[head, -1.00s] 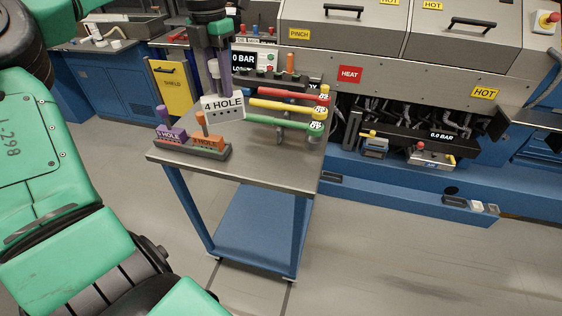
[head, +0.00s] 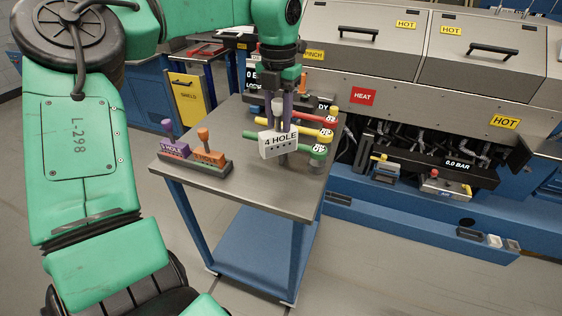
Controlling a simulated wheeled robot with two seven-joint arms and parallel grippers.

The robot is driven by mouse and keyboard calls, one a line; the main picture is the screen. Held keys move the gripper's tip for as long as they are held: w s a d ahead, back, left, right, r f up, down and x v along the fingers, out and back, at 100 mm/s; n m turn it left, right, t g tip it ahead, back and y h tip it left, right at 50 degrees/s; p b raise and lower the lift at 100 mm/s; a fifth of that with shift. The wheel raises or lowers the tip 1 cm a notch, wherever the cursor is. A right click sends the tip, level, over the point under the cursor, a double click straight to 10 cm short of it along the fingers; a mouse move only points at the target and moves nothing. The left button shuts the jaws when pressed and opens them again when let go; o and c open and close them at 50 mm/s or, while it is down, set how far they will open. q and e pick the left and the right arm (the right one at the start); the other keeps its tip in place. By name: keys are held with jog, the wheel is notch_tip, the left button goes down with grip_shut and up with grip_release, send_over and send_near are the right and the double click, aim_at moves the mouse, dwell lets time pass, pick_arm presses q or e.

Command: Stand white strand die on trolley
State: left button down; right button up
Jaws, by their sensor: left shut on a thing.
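The white strand die (head: 279,145), marked "4 HOLE", hangs upright from my left gripper (head: 281,108), which is shut on its upright handle. The die is over the right part of the trolley's grey metal top (head: 250,196), in front of the coloured bars. I cannot tell whether its underside touches the top. My right gripper is not in view.
A dark rack with a purple die (head: 172,145) and an orange die (head: 208,155) stands at the trolley's left. Red (head: 316,117), yellow (head: 305,132) and green (head: 318,152) bars lie behind and beside the white die. The trolley's front top is bare. A machine marked "HEAT" stands behind.

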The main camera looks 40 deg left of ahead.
aim_at(281, 130)
pick_arm(q)
jog(key=f, duration=0.5)
jog(key=shift+w+d+p, duration=0.15)
jog(key=shift+w+p, duration=0.15)
jog(key=shift+p, duration=0.05)
notch_tip(281, 130, down, 6)
jog(key=shift+f+p, duration=0.15)
jog(key=shift+p, duration=0.35)
jog(key=shift+w+f, duration=0.15)
jog(key=shift+f, duration=0.15)
jog(key=c, duration=0.6)
grip_release()
jog(key=shift+d, duration=0.1)
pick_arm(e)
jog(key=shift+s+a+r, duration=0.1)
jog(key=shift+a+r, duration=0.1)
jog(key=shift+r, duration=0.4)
